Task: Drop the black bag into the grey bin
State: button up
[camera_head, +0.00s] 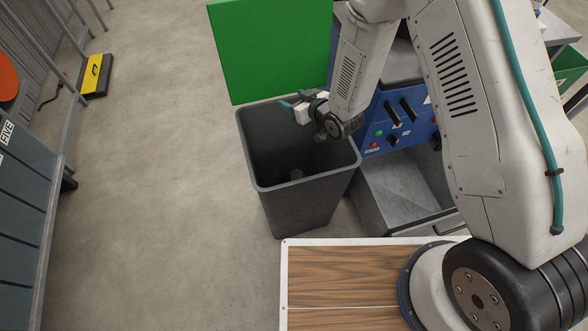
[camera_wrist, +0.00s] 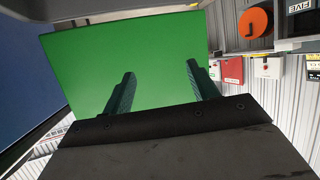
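The grey bin (camera_head: 305,183) stands open at the middle of the head view. My gripper (camera_head: 291,106) is over the bin's mouth, near its back rim. In the wrist view my gripper (camera_wrist: 160,70) shows two teal fingers wide apart with nothing between them. No other black bag is clearly visible, and much of the bin's shadowed inside is hard to make out.
A green panel (camera_head: 270,48) stands upright behind the bin and shows in the wrist view (camera_wrist: 150,50). A blue machine (camera_head: 408,112) and a grey open container (camera_head: 402,188) are right of the bin. A wood-topped surface (camera_head: 340,280) is in front.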

jog(key=shift+s+d+f, duration=0.1)
jog(key=v, duration=0.7)
jog(key=shift+s+d+r, duration=0.15)
jog(key=shift+s+r, duration=0.1)
jog(key=shift+r, duration=0.05)
